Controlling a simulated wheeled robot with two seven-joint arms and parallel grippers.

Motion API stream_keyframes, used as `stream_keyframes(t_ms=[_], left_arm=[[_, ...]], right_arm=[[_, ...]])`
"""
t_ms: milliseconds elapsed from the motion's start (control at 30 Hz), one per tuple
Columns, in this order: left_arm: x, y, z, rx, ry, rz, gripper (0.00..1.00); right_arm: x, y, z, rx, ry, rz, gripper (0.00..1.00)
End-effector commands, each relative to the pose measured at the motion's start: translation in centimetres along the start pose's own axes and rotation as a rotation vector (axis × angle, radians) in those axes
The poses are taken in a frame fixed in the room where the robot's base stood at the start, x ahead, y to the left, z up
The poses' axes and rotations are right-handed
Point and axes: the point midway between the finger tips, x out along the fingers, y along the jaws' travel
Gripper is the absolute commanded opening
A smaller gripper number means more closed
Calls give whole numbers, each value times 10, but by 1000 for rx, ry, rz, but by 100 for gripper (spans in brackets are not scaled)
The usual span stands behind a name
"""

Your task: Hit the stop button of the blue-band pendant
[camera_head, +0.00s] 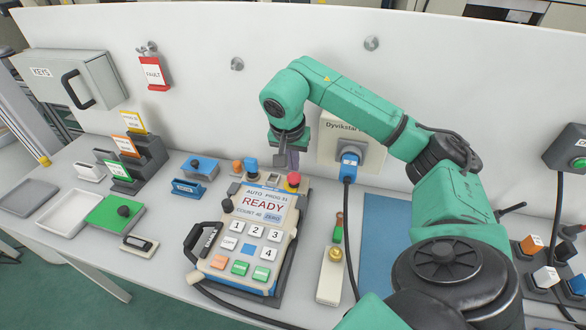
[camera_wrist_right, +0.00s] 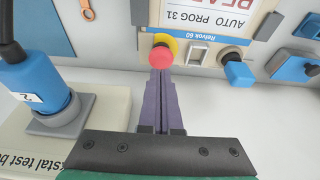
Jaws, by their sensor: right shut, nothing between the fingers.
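The pendant (camera_head: 222,246) lies on the table with its screen reading READY; blue shows along its edges. Its red mushroom stop button (camera_head: 293,180) sits at its top right corner. In the right wrist view the button (camera_wrist_right: 161,57) stands on a yellow ring. My right gripper (camera_head: 292,160) is shut and empty, just above and behind the button. In the wrist view its purple fingertips (camera_wrist_right: 161,73) overlap the button's lower edge; I cannot tell whether they touch it. My left gripper is not in view.
A blue plug (camera_head: 348,167) with a hanging black cable is in the wall box right of the gripper. Blue and orange knobs and a switch line the pendant's top edge. A small box with a yellow button (camera_head: 334,254) stands right of the pendant.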

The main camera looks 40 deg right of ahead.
Motion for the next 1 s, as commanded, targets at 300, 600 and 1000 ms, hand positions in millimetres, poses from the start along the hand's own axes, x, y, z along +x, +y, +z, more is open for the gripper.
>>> stream_keyframes(t_ms=[300, 600, 1000], left_arm=[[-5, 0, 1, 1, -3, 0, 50], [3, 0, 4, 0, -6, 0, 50], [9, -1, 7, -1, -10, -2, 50]], right_arm=[[21, 0, 7, 1, 0, -1, 0], [31, 0, 10, 0, 0, 0, 0], [48, 1, 16, -4, -8, 7, 0]])
